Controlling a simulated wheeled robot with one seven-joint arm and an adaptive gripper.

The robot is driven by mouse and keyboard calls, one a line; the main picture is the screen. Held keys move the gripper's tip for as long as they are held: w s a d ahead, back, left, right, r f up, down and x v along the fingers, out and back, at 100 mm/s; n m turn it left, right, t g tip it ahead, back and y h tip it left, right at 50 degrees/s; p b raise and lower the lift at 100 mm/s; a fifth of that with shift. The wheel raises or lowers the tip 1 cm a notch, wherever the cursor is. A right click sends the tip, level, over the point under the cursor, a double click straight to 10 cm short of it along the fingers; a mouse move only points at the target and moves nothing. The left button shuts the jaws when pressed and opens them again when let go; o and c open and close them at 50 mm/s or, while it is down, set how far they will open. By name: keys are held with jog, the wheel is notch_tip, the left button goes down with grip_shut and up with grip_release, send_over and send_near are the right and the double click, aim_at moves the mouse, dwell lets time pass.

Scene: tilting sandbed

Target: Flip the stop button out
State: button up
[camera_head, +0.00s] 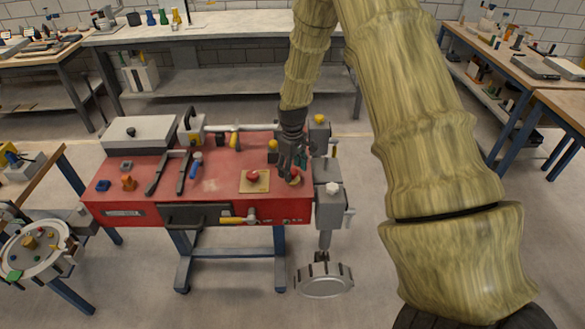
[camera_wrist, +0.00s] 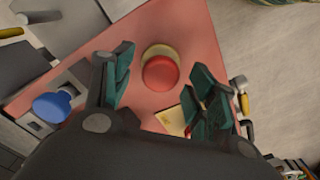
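A round red button (camera_wrist: 160,74) on a pale yellow base sits on the red tabletop, between my fingers in the wrist view. In the head view a red button (camera_head: 294,178) shows near the table's right end, partly hidden by my gripper (camera_head: 291,166). My gripper is open, pointing down, with one dark green finger on each side of the button and gaps between. Whether a finger touches it, I cannot tell. Another red knob (camera_head: 253,176) sits on a square yellowish plate (camera_head: 257,188) left of my gripper; the plate's corner also shows in the wrist view (camera_wrist: 170,117).
The red table (camera_head: 140,190) carries a grey box (camera_head: 138,133), dark bars (camera_head: 157,175) and small tools. A blue knob (camera_wrist: 52,106) is left of my fingers.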

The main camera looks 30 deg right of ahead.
aim_at(293, 170)
grip_shut()
jog(key=shift+w+r+p, duration=0.15)
jog(key=shift+r+p, duration=0.15)
jog(key=shift+r, duration=0.5)
jog(key=shift+c, duration=0.4)
grip_release()
jog(key=shift+o, duration=0.8)
jog(key=shift+r, duration=0.1)
notch_tip(293, 170, up, 12)
